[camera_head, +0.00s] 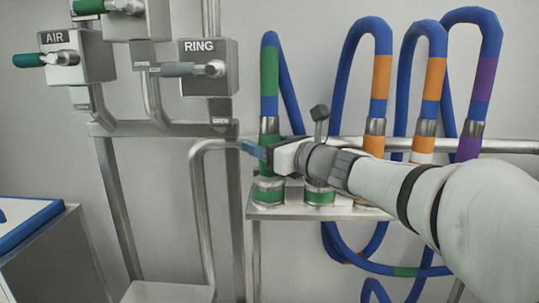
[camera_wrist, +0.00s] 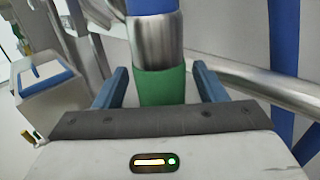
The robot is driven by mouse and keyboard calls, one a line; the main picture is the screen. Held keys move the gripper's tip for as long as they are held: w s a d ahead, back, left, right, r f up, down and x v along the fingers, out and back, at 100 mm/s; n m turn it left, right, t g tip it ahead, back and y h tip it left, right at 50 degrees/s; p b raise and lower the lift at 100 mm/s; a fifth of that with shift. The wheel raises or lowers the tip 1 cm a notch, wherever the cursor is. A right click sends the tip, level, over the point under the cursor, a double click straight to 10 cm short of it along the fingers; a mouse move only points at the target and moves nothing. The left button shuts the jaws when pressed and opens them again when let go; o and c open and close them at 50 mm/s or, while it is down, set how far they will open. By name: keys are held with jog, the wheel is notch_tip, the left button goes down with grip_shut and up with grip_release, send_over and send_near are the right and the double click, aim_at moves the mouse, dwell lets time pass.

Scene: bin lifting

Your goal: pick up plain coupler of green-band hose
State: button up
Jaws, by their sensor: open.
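The green-band hose (camera_head: 269,70) is blue with a green band and hangs at the left of the hose row. Its lower end has a metal sleeve (camera_head: 269,125) above a green coupler, which the gripper partly hides in the head view. In the wrist view the green coupler (camera_wrist: 161,86) stands upright between the jaws, below the metal sleeve. My gripper (camera_head: 255,148) is open at the coupler, fingers pointing left in the head view. In the wrist view its blue fingers (camera_wrist: 160,74) lie on either side of the coupler, with visible gaps. I cannot tell how deep it sits.
A shelf (camera_head: 290,212) below bears green-ringed fittings (camera_head: 268,190). A metal rail (camera_head: 510,146) runs behind. Orange-band hoses (camera_head: 381,75) and a purple-band hose (camera_head: 484,80) hang to the right. The RING valve (camera_head: 208,68) and a bent pipe (camera_head: 198,200) stand to the left.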

jog(key=shift+x, duration=0.8)
jog(key=shift+d, duration=0.1)
jog(key=shift+c, duration=0.5)
jog(key=c, duration=1.2)
jog(key=shift+o, duration=0.2)
jog(key=shift+r, duration=0.1)
notch_tip(320, 180, up, 28)
jog(key=p, duration=0.4)
jog(key=shift+p, duration=0.35)
